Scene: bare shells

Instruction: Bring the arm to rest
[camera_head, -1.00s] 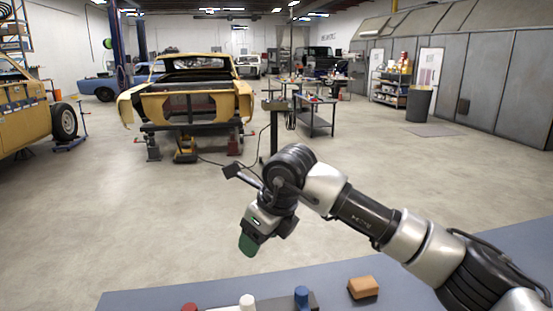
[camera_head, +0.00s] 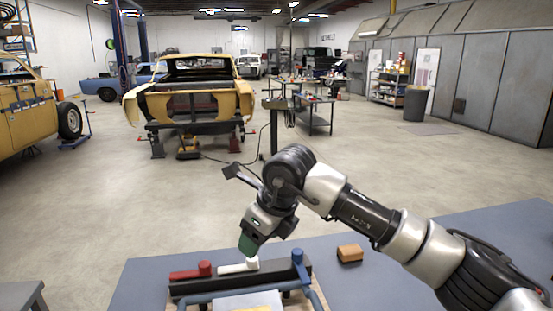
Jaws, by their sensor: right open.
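My right arm reaches in from the right, bent over the blue-grey table (camera_head: 390,285). My right gripper (camera_head: 248,246) hangs down at its end, with a dark green part at its tip. It is open, with nothing seen between its fingers. In the picture its tip overlaps the white handle-like piece (camera_head: 238,268) on the table; I cannot tell whether they touch. My left gripper is not in view.
On the table are a dark rack (camera_head: 185,287) with red (camera_head: 190,274) and blue (camera_head: 298,259) pieces beside the white one, and an orange-brown block (camera_head: 350,253). A grey surface (camera_head: 20,296) stands at lower left. A yellow car shell (camera_head: 195,100) stands beyond open floor.

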